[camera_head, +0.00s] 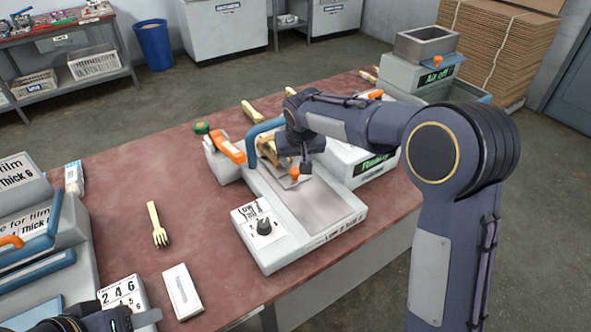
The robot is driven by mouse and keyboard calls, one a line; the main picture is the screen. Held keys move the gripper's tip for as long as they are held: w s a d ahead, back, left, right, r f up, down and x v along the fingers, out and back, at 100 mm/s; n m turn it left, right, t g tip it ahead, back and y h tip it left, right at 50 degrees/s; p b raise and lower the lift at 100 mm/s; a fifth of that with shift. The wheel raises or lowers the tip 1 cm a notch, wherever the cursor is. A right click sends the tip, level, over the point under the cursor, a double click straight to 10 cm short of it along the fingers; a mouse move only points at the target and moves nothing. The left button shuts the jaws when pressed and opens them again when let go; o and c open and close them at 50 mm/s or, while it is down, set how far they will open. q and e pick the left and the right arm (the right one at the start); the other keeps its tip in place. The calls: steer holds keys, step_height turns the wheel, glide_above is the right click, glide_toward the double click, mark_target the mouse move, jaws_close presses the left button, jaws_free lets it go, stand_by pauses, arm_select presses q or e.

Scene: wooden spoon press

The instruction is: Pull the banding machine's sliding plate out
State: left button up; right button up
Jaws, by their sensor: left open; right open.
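The banding machine (345,219), a pale grey unit with a blue curved handle (262,130), stands mid-table. A thin metal plate with an orange knob (295,173), apparently the sliding plate (281,178), lies over its flat bed (318,203). My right gripper (305,165) is open and points down just above and beside the knob. Whether it touches the knob I cannot tell. My forearm and gripper hide part of the machine's back. My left gripper (146,318) is open at the bottom left edge, mostly cut off, far from the machine.
A wooden fork (158,226) and a white box (182,291) lie left of the machine. Grey film machines (45,240) stand at the left edge. A green-labelled unit (372,165) stands close on the right. Red table (120,185) is bare between fork and machine.

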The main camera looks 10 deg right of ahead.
mark_target(295, 170)
steer(key=x, duration=0.6)
steer(key=shift+f, duration=0.15)
steer(key=shift+c, duration=0.3)
jaws_close()
